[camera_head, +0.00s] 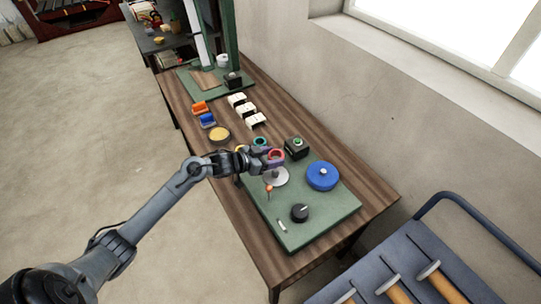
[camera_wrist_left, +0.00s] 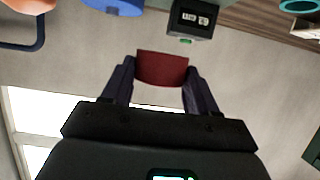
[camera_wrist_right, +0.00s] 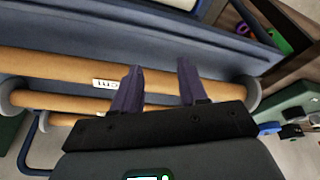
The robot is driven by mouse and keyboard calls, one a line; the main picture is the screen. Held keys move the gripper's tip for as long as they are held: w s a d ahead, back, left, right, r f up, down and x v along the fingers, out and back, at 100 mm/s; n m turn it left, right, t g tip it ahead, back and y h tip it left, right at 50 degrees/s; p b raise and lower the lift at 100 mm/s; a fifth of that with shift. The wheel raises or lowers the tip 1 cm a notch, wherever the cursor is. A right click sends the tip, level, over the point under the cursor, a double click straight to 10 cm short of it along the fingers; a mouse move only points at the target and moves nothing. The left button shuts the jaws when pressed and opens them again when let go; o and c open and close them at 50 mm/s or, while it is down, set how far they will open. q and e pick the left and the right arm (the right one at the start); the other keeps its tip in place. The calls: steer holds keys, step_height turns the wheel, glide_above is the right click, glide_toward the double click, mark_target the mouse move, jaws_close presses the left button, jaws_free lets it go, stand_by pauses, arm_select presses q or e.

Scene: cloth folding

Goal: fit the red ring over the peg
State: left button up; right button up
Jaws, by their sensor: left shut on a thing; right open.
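My left gripper (camera_head: 268,157) is shut on the red ring (camera_head: 275,156) above the green board. In the left wrist view the red ring (camera_wrist_left: 162,68) spans the gap between the fingertips (camera_wrist_left: 160,72). A pale grey round base (camera_head: 279,177) sits on the board just below the held ring; a peg on it cannot be made out clearly. A teal ring (camera_head: 260,142) lies behind the gripper. My right gripper (camera_wrist_right: 158,88) is open and empty, in front of wooden rollers; it does not show in the head view.
A dark box with a green button (camera_head: 296,148) stands behind. A blue cart (camera_head: 420,252) with wooden rollers is at lower right.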

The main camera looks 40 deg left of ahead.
mark_target(274, 172)
arm_select(q)
steer(key=shift+f+b, duration=2.4)
steer(key=shift+b, duration=0.1)
arm_select(e)
steer(key=shift+d+f, duration=0.1)
steer(key=shift+f, duration=2.65)
arm_select(q)
steer(key=shift+f+b, duration=0.3)
steer(key=shift+f, duration=1)
arm_select(e)
steer(key=shift+f, duration=0.25)
arm_select(q)
steer(key=shift+f, duration=0.3)
steer(key=shift+f, duration=0.45)
steer(key=o, duration=1.1)
steer(key=shift+s, duration=0.1)
arm_select(e)
steer(key=shift+r, duration=0.1)
